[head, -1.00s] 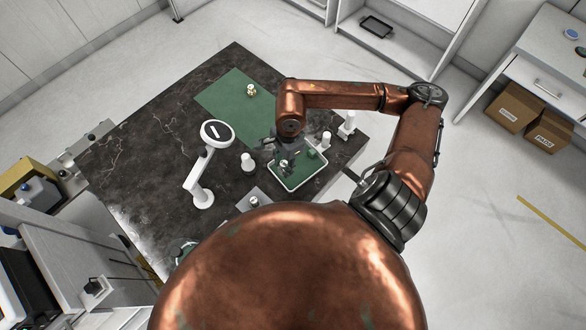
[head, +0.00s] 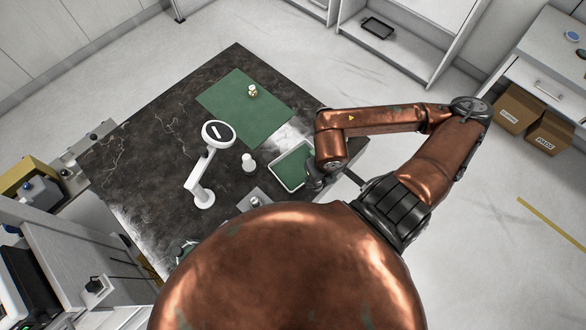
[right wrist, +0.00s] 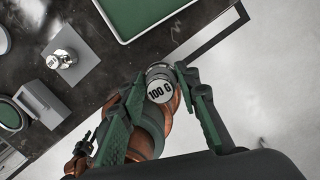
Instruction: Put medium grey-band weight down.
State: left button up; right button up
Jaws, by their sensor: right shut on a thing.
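The medium grey-band weight (right wrist: 158,90) is a round metal weight with a white "100 G" label on top. It shows between the green-padded fingers of my right gripper (right wrist: 160,84), which is shut on it. In the right wrist view it appears off the tabletop, against the dark table edge and pale floor. In the head view my right gripper (head: 316,180) is beside the right side of the green-lined tray (head: 275,172), and the weight is hidden there by my arm.
A brass-coloured weight (head: 252,91) stands on the green mat (head: 235,110). Another weight (right wrist: 61,57) stands on a grey block (right wrist: 72,68). A white lamp-like stand (head: 203,197) and a white cylinder (head: 248,162) stand left of the tray. The visible tray floor is clear.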

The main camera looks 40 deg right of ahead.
jog(key=w+f+b, duration=0.1)
jog(key=w+b, duration=0.1)
jog(key=shift+d+f+b, duration=0.1)
jog(key=shift+f+b, duration=0.2)
jog(key=shift+b, duration=0.05)
jog(key=w+f, duration=0.2)
jog(key=w, duration=0.1)
jog(key=w+f, duration=0.2)
jog(key=w, duration=0.2)
jog(key=w+d+f+p, duration=0.1)
jog(key=w+f, duration=0.2)
jog(key=shift+w, duration=0.25)
jog(key=shift+w+d+f, duration=0.1)
jog(key=shift+w+f, duration=0.5)
jog(key=shift+f, duration=0.05)
notch_tip(320, 180, down, 3)
